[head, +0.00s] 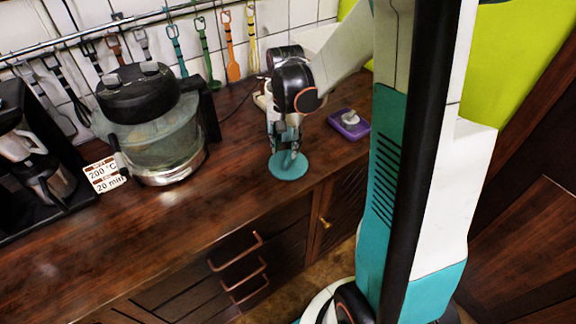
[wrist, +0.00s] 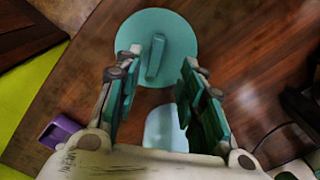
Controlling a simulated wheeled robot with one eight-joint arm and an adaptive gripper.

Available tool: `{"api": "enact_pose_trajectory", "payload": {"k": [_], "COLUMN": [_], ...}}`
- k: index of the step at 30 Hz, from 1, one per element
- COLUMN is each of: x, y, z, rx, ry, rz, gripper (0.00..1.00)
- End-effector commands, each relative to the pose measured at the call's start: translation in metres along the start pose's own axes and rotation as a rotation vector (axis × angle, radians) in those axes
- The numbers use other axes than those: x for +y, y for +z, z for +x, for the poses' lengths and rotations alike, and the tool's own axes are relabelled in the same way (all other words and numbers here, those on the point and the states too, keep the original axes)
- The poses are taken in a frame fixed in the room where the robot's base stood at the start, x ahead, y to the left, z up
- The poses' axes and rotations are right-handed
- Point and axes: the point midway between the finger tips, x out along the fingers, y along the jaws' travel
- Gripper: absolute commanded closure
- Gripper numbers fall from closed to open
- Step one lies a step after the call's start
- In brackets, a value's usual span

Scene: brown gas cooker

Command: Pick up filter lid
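The filter lid is a flat round teal disc (head: 288,167) lying on the brown wooden counter near its front edge. In the wrist view the lid (wrist: 180,38) shows at the top, with a raised bar-shaped handle (wrist: 155,58) across its middle. My gripper (head: 286,150) points down right above the lid in the head view and hides part of it. In the wrist view my gripper (wrist: 160,72) is open, its teal finger pads apart on either side, with the handle in line with the gap. Whether the fingertips touch the lid is unclear.
A glass-bowl cooker with a black lid (head: 150,120) stands left of my gripper. A purple tray with a white item (head: 349,123) lies to the right. A black coffee machine (head: 35,165) is at far left. Utensils hang on the wall rail (head: 90,32). A pale blue patch (wrist: 166,130) between the fingers is unclear.

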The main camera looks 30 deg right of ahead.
Motion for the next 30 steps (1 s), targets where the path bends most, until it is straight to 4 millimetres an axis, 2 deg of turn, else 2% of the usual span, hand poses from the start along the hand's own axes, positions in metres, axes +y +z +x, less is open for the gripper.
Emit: {"api": "enact_pose_trajectory", "payload": {"k": [5,13,21,26,30], "x": [0.002,0.005,0.006,0.006,0.006], "y": [0.0,-0.001,0.0,0.0,0.0], "z": [0.012,0.05,0.052,0.052,0.052], "rx": [0.0,0.0,0.0,0.0,0.0], "ry": [0.0,0.0,0.0,0.0,0.0], "rz": [0.0,-0.001,-0.001,-0.001,-0.001], "gripper": [0.63,0.63,0.63,1.0,1.0]}}
